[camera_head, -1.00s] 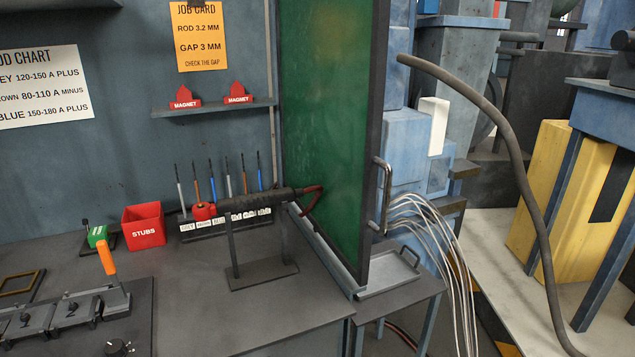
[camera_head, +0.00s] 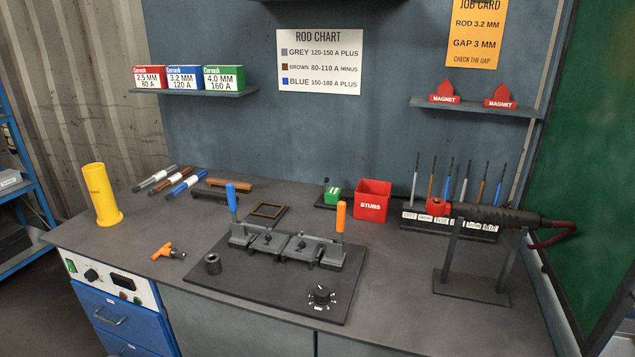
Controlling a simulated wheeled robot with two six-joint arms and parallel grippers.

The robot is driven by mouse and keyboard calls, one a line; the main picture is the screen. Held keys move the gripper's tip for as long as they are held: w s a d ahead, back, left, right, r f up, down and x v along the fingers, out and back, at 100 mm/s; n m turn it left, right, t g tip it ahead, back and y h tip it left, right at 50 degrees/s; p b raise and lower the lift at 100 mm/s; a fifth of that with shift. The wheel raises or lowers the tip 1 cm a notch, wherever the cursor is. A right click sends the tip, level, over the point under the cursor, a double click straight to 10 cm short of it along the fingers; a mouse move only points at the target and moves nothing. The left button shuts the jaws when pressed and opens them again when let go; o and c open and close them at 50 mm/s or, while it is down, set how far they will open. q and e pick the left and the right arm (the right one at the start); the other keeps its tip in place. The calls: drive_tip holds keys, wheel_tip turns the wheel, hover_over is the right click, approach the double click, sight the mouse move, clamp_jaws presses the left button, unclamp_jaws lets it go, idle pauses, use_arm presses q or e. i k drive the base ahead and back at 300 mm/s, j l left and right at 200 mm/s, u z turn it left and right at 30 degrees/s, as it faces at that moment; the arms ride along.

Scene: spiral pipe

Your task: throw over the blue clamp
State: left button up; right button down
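The blue clamp (camera_head: 232,198) has an upright blue handle at the left end of a grey fixture (camera_head: 284,248) on a dark base plate. A matching clamp with an orange handle (camera_head: 341,216) stands upright at the fixture's right end. A black knob (camera_head: 321,295) sits on the plate's front right. Neither of my grippers shows in the head view.
A yellow cylinder (camera_head: 100,196) stands at the bench's left end. A red stubs box (camera_head: 372,201) and a black torch on a stand (camera_head: 472,290) are to the right.

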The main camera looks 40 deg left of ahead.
sight(232, 200)
drive_tip(key=k+j, duration=0.15)
drive_tip(key=j, duration=0.35)
drive_tip(key=k+j+u, duration=0.1)
drive_tip(key=j, duration=0.45)
drive_tip(key=k+j, duration=0.15)
drive_tip(key=j, duration=0.35)
drive_tip(key=k+j+u, duration=0.1)
drive_tip(key=j, duration=0.45)
drive_tip(key=k+j, duration=0.15)
drive_tip(key=j, duration=0.4)
drive_tip(key=k+j, duration=0.1)
drive_tip(key=j, duration=0.45)
drive_tip(key=k+l+u, duration=0.05)
